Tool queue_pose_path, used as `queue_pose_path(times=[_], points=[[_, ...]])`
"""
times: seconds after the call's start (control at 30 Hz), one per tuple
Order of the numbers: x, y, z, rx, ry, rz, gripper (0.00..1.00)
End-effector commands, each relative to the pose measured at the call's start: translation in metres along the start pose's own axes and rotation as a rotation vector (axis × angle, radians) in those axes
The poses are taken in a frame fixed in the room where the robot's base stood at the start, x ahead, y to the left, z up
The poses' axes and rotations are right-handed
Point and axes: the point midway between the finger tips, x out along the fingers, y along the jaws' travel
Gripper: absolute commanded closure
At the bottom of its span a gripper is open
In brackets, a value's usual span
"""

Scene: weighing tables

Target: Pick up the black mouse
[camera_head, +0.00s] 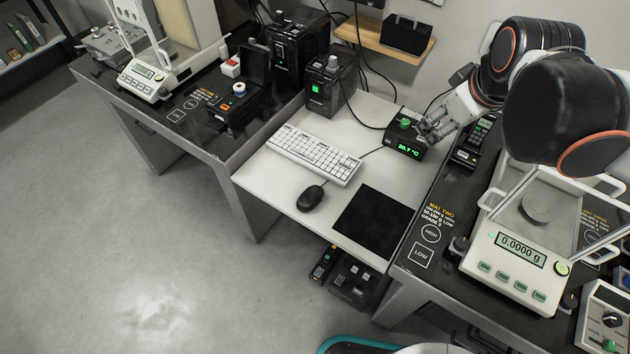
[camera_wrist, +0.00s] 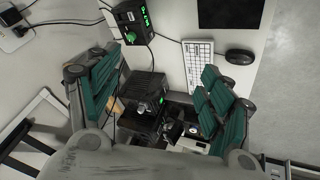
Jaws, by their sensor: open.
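The black mouse (camera_head: 310,198) lies on the white middle desk, left of the black mouse pad (camera_head: 373,221) and in front of the white keyboard (camera_head: 313,154). In the wrist view the mouse (camera_wrist: 240,57) is at the upper right, beside the keyboard (camera_wrist: 199,66). My gripper (camera_head: 431,131) is above the back right of the white desk, close to the black temperature display, well apart from the mouse. In the wrist view its green-padded fingers (camera_wrist: 160,95) are spread wide with nothing held between them.
A black display box reading 20.7 °C (camera_head: 406,143) stands at the desk's right back, with cables around it. A black box with a green light (camera_head: 332,88) stands behind the keyboard. A balance (camera_head: 517,247) is on the right table.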

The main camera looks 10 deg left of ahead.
Motion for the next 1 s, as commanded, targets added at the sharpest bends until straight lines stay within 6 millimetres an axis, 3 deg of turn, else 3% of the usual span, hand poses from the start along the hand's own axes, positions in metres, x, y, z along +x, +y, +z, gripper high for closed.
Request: queue_pose_path(times=[0.33, 0.47, 0.53, 0.63, 0.8, 0.9, 1.0], points=[[0.089, 0.000, -0.072, -0.496, -0.020, -0.080, 0.27], [0.129, -0.009, -0.093, -0.687, -0.020, -0.113, 0.27], [0.152, -0.024, -0.104, -0.811, -0.021, -0.145, 0.27], [0.183, -0.067, -0.115, -1.048, -0.024, -0.228, 0.27], [0.219, -0.164, -0.114, -1.495, -0.015, -0.423, 0.27], [0.230, -0.203, -0.109, -1.681, 0.000, -0.511, 0.27], [0.235, -0.226, -0.104, -1.794, 0.012, -0.567, 0.27]])
